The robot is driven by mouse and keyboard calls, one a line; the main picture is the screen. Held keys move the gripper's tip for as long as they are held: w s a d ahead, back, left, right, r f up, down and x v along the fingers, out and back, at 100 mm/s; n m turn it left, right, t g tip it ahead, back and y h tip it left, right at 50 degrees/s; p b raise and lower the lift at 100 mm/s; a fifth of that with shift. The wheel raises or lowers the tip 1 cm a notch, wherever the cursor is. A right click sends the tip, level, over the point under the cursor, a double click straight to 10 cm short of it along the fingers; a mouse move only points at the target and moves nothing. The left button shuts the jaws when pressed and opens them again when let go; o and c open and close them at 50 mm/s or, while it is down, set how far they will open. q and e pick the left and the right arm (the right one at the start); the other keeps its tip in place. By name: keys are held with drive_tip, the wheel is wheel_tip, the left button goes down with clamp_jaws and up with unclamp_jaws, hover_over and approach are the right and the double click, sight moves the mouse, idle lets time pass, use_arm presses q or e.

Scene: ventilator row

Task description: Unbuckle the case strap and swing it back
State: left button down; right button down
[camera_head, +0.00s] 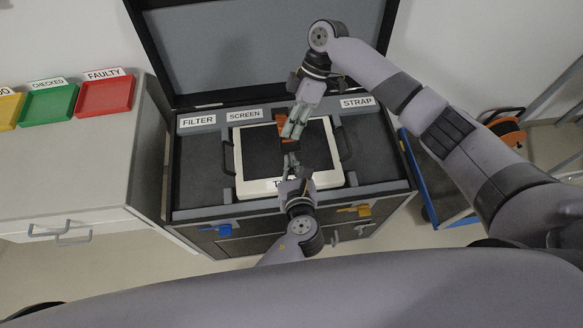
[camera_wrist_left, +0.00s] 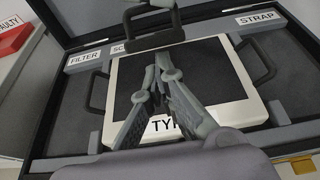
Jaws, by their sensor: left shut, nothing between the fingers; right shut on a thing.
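The open black case (camera_head: 195,160) holds a white-framed device with a dark screen (camera_head: 255,150). A short orange-brown strap piece (camera_head: 282,118) shows over the screen, partly hidden by my right gripper. My right gripper (camera_head: 290,134) comes from above and is shut on the strap. My left gripper (camera_head: 291,158) is just below it, shut and empty, over the lower part of the screen. In the left wrist view a dark buckle frame (camera_wrist_left: 153,43) is just beyond my left fingertips (camera_wrist_left: 160,62). How far the strap is threaded through the frame cannot be told.
Labels FILTER (camera_head: 198,121), SCREEN (camera_head: 244,115) and STRAP (camera_head: 357,102) line the case's back edge, below the raised lid (camera_head: 215,50). Blue (camera_head: 215,229) and yellow (camera_head: 355,210) latches are on the front. Trays, including a red one (camera_head: 105,97), stand on the left cabinet.

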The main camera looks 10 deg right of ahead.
drive_tip(key=shift+w+d+f, duration=0.1)
drive_tip(key=shift+w, duration=0.1)
use_arm(q)
drive_tip(key=shift+w+r, duration=0.3)
drive_tip(key=shift+r, duration=0.25)
drive_tip(key=shift+w+r, duration=0.3)
drive_tip(key=shift+r, duration=0.2)
use_arm(e)
drive_tip(key=shift+s+f, duration=0.1)
drive_tip(key=c, duration=2)
unclamp_jaws()
drive_tip(key=shift+f, duration=0.15)
drive_tip(key=shift+c, duration=0.2)
use_arm(q)
drive_tip(key=shift+w, duration=0.25)
use_arm(e)
drive_tip(key=shift+o, duration=1.4)
